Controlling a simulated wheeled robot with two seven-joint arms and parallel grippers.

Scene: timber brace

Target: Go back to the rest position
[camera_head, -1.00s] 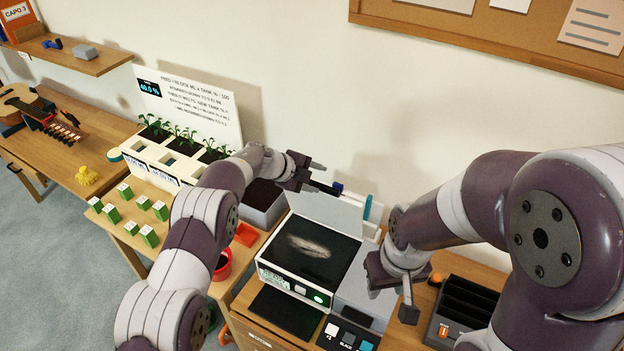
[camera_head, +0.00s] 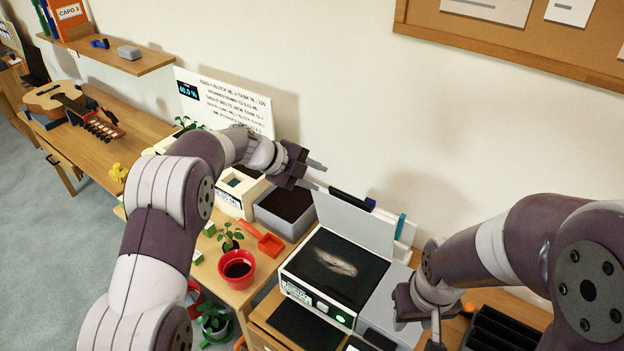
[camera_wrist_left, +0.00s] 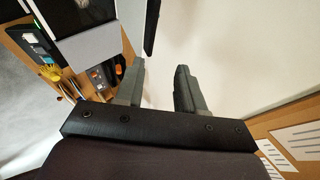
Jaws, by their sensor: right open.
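My left gripper (camera_head: 313,175) is held up over the desk, near the raised white lid of the scanner-like device (camera_head: 330,265), pointing right. In the left wrist view its two fingers (camera_wrist_left: 160,85) stand apart with nothing between them. My right gripper (camera_head: 425,328) hangs at the right of the device, over its grey side part. Its fingers are apart and I see nothing in them; its lower end is close to the picture's bottom edge.
A guitar (camera_head: 65,100) lies on the far-left bench. A black organiser (camera_head: 500,330) is at lower right.

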